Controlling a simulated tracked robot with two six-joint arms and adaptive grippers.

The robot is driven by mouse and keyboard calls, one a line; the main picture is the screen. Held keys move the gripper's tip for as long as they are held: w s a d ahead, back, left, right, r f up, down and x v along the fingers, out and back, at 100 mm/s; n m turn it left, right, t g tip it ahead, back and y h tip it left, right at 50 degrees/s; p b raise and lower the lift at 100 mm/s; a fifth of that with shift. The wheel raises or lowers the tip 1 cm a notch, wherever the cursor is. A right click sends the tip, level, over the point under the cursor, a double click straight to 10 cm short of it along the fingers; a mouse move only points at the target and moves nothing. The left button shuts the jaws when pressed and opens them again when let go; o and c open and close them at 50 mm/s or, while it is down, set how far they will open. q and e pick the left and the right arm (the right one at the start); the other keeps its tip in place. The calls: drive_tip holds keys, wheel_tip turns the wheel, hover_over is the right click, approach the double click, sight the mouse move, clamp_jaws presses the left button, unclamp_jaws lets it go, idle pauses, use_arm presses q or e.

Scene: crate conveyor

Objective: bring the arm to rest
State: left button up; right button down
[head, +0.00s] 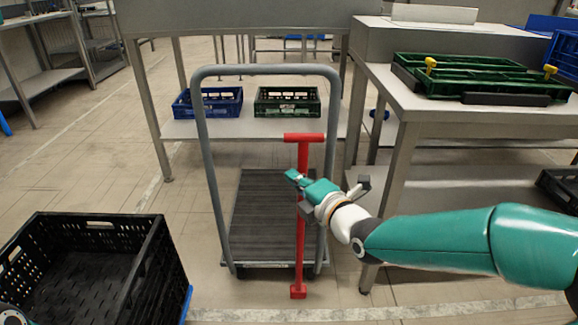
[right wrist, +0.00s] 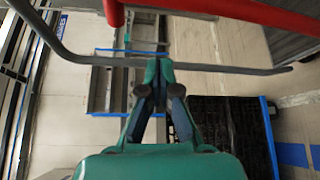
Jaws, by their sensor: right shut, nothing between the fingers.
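My right arm comes in from the right in the head view. Its gripper (head: 293,176) is shut and empty, and it crosses in front of a red T-handled pole (head: 301,240) in that view. In the right wrist view the fingertips (right wrist: 160,68) are together with nothing between them. A red bar (right wrist: 230,11) runs across the top of that view, apart from the fingertips. My left gripper does not show; only a small dark piece sits at the lower left corner of the head view.
A flat cart (head: 262,222) with a grey hoop handle (head: 202,150) stands behind the red pole. A black crate (head: 150,262) is at lower left. A metal table (head: 420,108) at right bears a green crate (head: 480,72). Blue (head: 207,103) and green (head: 287,101) crates sit on a low shelf. Floor at left is open.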

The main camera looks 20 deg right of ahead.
drive_tip(key=shift+f+v, duration=0.2)
drive_tip(key=shift+v, duration=1.65)
drive_tip(key=s+a+f+m+g+h+p, duration=0.1)
drive_tip(key=s+f+m+g, duration=0.25)
drive_tip(key=f, duration=1.15)
drive_tip(key=s+a+f+m+g+p, duration=0.15)
drive_tip(key=s+f+g, duration=0.3)
drive_tip(key=f, duration=1.05)
drive_tip(key=s+a+f+m+g, duration=0.1)
drive_tip(key=s+f+m+g, duration=0.4)
drive_tip(key=s+m, duration=0.45)
drive_tip(key=s+a+f+m+g, duration=0.1)
drive_tip(key=s+f+m+g, duration=0.1)
drive_tip(key=s+f+m, duration=0.7)
wheel_tip(320, 180, up, 40)
drive_tip(key=m+p, duration=0.2)
drive_tip(key=p, duration=3.5)
drive_tip(key=shift+w+p, duration=0.3)
drive_tip(key=shift+w, duration=0.05)
